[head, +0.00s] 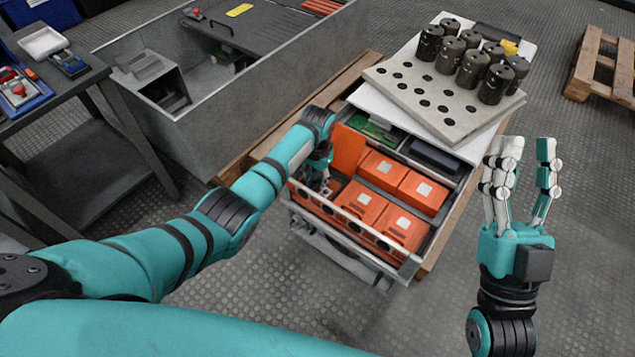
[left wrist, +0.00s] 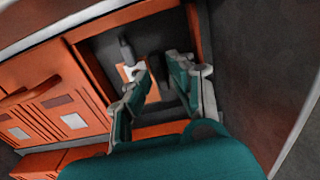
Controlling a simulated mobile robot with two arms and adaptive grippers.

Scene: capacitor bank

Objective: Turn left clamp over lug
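My left gripper (head: 325,187) reaches down into the left end of an open case of orange blocks, and my arm partly hides the spot. In the left wrist view the fingers (left wrist: 160,95) are apart over an orange-framed recess (left wrist: 96,80). A small grey upright part (left wrist: 126,48), possibly the clamp, stands in the recess beyond the fingers. A white piece (left wrist: 138,72) lies close to the fingertips. I cannot tell which part is the lug, and contact with the fingers is unclear. My right gripper (head: 522,165) is open and empty, right of the case.
Orange blocks (head: 365,203) fill the case behind a metal front rail (head: 340,232). An upright orange panel (head: 347,150) stands beside my left wrist. A perforated board (head: 430,100) with several dark cylinders (head: 473,68) lies behind. Floor is clear around my right gripper.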

